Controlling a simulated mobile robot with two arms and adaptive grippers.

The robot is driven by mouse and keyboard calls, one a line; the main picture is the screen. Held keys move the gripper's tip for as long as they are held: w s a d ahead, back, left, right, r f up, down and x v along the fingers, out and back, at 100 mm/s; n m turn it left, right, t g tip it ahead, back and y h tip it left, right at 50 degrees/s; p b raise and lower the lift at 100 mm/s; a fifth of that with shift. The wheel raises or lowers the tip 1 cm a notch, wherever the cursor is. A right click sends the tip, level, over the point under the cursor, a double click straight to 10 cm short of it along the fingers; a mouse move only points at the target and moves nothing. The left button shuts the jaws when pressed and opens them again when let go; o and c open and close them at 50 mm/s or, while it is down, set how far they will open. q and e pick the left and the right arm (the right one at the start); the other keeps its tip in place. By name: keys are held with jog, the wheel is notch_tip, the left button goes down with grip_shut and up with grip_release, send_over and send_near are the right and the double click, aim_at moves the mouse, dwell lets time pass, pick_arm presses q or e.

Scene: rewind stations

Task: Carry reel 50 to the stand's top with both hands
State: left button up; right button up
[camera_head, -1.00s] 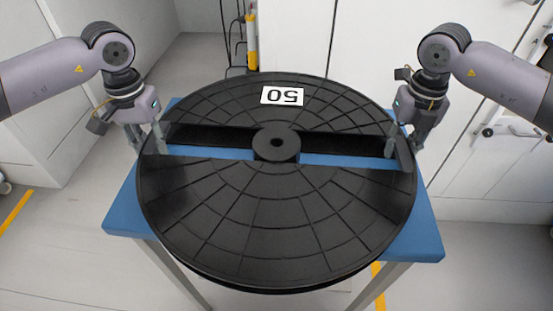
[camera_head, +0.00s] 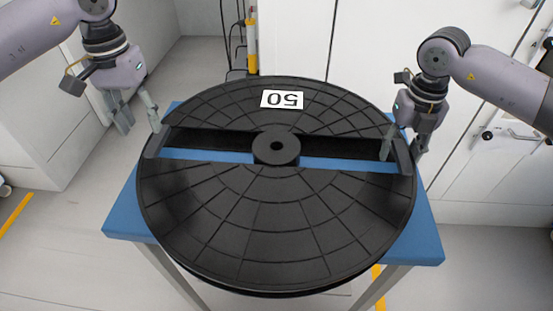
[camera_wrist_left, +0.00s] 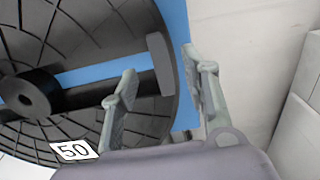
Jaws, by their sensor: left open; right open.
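Reel 50 (camera_head: 262,225) is a large black disc lying flat on the blue top of the stand (camera_head: 425,238). Its white label (camera_head: 282,98) reads 50, upside down in the head view. A slot crosses the reel through its hub (camera_head: 277,147). My left gripper (camera_head: 140,124) is open and empty above the reel's left rim. The left wrist view shows its two spread fingers (camera_wrist_left: 160,88) with the reel's grey rim end (camera_wrist_left: 160,62) beyond and between them. My right gripper (camera_head: 402,152) is open, its fingers on either side of the right rim end; contact cannot be told.
The blue stand's grey legs (camera_head: 180,278) reach the pale floor. White cabinets (camera_head: 385,50) stand behind and to the right. A yellow cylinder (camera_head: 251,45) with cables is behind the reel.

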jog(key=shift+r, duration=0.15)
pick_arm(q)
notch_tip(320, 180, up, 4)
jog(key=shift+f, duration=0.15)
pick_arm(e)
notch_tip(320, 180, up, 12)
jog(key=shift+f, duration=0.2)
dwell(0.4)
